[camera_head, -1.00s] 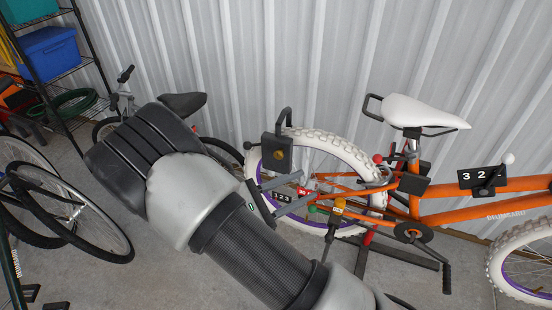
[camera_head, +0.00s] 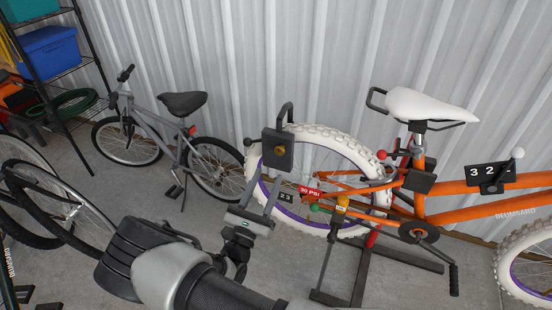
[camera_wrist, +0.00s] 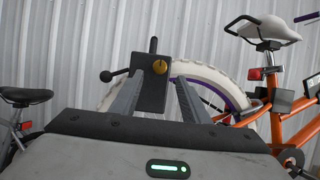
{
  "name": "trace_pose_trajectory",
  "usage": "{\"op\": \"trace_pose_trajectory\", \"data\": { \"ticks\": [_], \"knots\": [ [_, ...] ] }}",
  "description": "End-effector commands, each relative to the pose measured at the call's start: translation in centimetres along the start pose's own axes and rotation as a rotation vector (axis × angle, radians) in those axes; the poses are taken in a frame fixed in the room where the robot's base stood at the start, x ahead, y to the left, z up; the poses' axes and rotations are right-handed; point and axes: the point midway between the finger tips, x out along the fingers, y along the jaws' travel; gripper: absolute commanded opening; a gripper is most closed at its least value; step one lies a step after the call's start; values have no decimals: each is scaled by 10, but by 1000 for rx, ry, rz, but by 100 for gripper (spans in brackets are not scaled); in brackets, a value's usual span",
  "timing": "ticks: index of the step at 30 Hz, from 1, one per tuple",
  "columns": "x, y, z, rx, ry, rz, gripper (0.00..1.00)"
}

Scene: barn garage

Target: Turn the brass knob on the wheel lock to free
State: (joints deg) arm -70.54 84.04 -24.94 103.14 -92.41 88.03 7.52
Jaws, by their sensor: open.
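The wheel lock (camera_head: 284,156) is a dark box with a black shackle on the white-tyred rear wheel of the orange bike. Its round brass knob (camera_head: 280,149) faces me; it also shows in the wrist view (camera_wrist: 160,66). My gripper (camera_head: 262,203) is below the lock, fingers pointing up toward it, open and empty. In the wrist view the knob appears between the two fingers (camera_wrist: 158,93), above and beyond their tips. The fingers look apart from the knob. The knob's turn position is too small to tell.
A black ball-ended lever (camera_wrist: 113,75) sticks out left of the lock. The orange bike (camera_head: 465,202) stands on a dark stand (camera_head: 395,254) with coloured tags near its rear wheel. A grey bike (camera_head: 165,133) stands at left. A corrugated wall (camera_head: 240,60) is close behind.

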Motion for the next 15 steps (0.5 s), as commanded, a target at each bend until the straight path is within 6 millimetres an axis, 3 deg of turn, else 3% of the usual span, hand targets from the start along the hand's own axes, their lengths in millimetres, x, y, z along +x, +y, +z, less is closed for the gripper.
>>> {"op": "trace_pose_trajectory", "data": {
  "ticks": [6,15],
  "knots": [
    [46,-1,0,0,-1,-4,42],
    [77,0,0,1,0,-3,42]
  ]
}}
